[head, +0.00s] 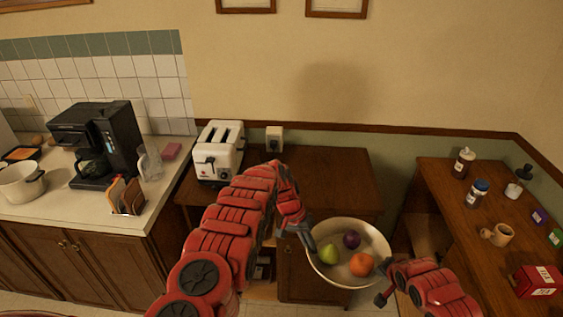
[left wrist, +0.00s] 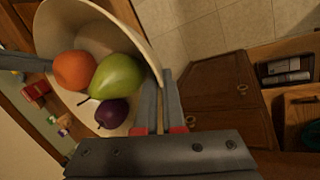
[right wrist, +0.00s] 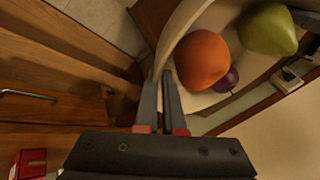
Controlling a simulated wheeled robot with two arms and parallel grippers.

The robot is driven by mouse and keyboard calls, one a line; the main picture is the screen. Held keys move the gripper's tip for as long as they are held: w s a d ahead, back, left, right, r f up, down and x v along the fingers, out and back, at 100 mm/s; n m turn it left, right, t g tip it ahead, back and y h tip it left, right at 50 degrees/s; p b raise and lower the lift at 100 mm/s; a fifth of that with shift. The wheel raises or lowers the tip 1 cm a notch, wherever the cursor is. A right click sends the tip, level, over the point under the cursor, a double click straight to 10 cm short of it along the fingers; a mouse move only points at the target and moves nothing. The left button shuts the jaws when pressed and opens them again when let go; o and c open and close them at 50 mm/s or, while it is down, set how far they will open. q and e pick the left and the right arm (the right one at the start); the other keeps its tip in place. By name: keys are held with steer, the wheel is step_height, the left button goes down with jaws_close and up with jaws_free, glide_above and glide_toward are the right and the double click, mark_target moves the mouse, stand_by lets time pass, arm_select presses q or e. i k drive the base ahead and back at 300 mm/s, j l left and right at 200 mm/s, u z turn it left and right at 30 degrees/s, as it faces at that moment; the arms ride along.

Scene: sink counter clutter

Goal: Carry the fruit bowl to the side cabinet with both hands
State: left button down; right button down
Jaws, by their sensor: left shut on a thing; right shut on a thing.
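The cream fruit bowl (head: 334,228) is held in the air between my two grippers, in front of the wooden side cabinet (head: 330,176). It holds a green pear (head: 328,253), a purple plum (head: 352,239) and an orange (head: 361,264). My left gripper (head: 308,244) is shut on the bowl's left rim; the rim between its fingers also shows in the left wrist view (left wrist: 160,84). My right gripper (head: 384,296) is shut on the bowl's right rim, seen close in the right wrist view (right wrist: 160,78). The bowl looks roughly level in the head view.
A white toaster (head: 218,152) stands on the cabinet's left end; the rest of its top looks clear. A counter at left holds a coffee maker (head: 97,140) and a white pot (head: 20,183). A wooden table at right holds bottles, a mug (head: 498,235) and a red box (head: 535,281).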

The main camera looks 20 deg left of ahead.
mark_target(326, 181)
steer(key=i+j, duration=0.25)
steer(key=i, duration=0.2)
steer(key=i+j, duration=0.2)
steer(key=i, duration=0.2)
steer(key=i+j, duration=0.25)
steer(key=i, duration=0.2)
